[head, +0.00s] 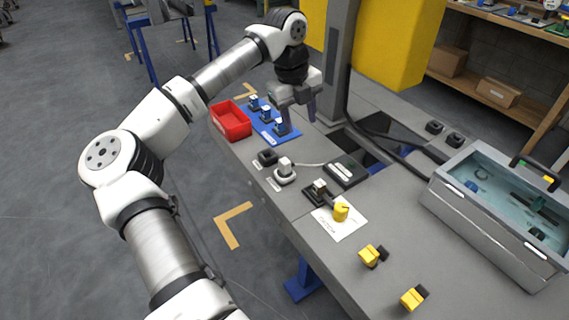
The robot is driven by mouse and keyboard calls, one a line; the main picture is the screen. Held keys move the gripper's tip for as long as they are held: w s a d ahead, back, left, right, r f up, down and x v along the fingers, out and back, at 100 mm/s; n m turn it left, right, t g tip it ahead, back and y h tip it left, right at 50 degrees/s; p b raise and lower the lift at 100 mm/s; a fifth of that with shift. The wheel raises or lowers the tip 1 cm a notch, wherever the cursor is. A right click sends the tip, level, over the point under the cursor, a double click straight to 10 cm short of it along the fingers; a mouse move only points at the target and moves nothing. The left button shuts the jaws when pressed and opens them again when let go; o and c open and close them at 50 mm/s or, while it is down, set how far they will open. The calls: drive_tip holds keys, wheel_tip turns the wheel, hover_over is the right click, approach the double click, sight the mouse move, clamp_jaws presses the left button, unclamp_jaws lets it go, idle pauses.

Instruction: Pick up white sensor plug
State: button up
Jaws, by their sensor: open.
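A white sensor plug (285,165) stands upright on a round white base near the left edge of the grey bench (390,270). A thin pale cable runs from its base area toward a flat dark box (345,170) on the right. My gripper (294,113) is open, above the bench and farther back than the plug, near the blue mat (254,127). It is apart from the white plug, and nothing shows between its fingers. Part of the far finger area is hard to make out against the bench.
Several blue and white connectors (280,127) stand on the blue mat. A red bin (231,121) is beside it. A black socket (267,157) sits behind the plug. A yellow knob (341,211) and yellow plugs (372,255) are nearer.

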drive_tip(key=a+f+n+y, duration=0.1)
drive_tip(key=a+f+y, duration=0.1)
drive_tip(key=a, duration=0.2)
hover_over(285, 161)
drive_tip(key=f, duration=0.7)
drive_tip(key=shift+w+a, duration=0.1)
drive_tip(key=shift+a, duration=0.25)
drive_tip(key=shift+d+f+p, duration=0.15)
drive_tip(key=shift+f+p, duration=0.1)
drive_tip(key=shift+f, duration=1.3)
drive_tip(key=shift+d+f+p, duration=0.15)
drive_tip(key=shift+f+p, duration=0.1)
drive_tip(key=shift+f, duration=1.25)
drive_tip(key=c, duration=1)
clamp_jaws()
drive_tip(key=shift+r, duration=0.15)
